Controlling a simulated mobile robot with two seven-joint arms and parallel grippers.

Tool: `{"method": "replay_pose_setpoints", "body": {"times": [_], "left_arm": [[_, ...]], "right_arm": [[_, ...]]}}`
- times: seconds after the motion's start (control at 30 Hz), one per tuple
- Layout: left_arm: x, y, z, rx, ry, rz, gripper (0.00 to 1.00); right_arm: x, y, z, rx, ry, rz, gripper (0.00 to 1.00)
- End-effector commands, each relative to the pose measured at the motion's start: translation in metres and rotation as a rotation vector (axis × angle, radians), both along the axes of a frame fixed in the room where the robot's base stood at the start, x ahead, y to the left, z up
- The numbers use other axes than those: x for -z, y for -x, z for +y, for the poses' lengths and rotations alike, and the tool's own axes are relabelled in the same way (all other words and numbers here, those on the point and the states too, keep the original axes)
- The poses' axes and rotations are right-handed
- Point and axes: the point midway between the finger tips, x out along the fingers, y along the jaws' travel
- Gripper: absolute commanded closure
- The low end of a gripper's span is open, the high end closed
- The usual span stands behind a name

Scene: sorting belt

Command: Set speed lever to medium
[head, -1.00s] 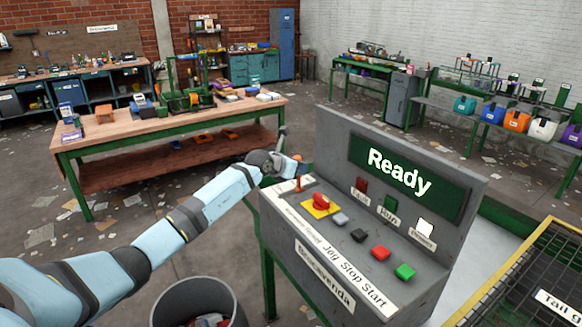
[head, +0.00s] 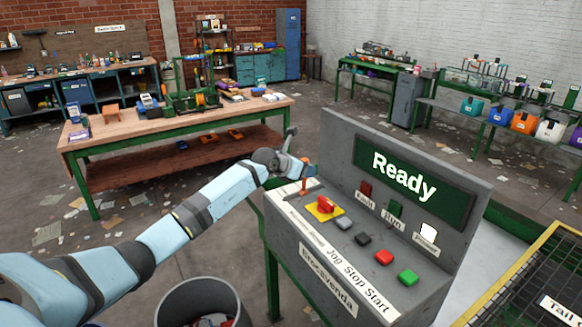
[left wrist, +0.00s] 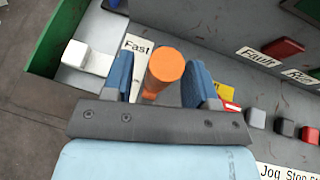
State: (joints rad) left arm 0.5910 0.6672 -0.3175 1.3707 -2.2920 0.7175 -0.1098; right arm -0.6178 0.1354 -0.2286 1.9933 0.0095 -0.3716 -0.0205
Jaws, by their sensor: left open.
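The speed lever has an orange knob (left wrist: 165,68) that shows between my left gripper's blue fingers in the left wrist view. In the head view the lever (head: 305,186) stands at the back left corner of the grey control panel (head: 340,262). My left gripper (left wrist: 160,80) is open, one finger on each side of the knob, with a visible gap at the right finger. A "Fast" label (left wrist: 137,45) lies just beyond the knob. The lever's slot and its other labels are hidden, so its exact setting cannot be told. My right gripper is not in view.
A red stop knob on a yellow plate (head: 325,206) sits close to the lever. Grey, black, red and green buttons follow to its right. The screen (head: 405,180) reads "Ready". A grey bin (head: 205,300) stands on the floor before the panel.

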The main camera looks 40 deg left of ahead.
Motion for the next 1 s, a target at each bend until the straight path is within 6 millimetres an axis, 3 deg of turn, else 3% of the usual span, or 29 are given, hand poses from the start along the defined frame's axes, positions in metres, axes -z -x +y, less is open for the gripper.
{"method": "replay_pose_setpoints", "body": {"times": [0.5,0.7,1.0], "left_arm": [[-0.046,0.093,0.018,0.002,-0.006,0.001,0.47],[-0.057,0.108,0.020,0.002,-0.003,0.002,0.47],[-0.058,0.110,0.020,0.002,-0.002,0.002,0.47]], "right_arm": [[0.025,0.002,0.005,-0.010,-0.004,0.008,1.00],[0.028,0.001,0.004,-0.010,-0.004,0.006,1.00],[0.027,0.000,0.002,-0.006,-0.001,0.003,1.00]]}}
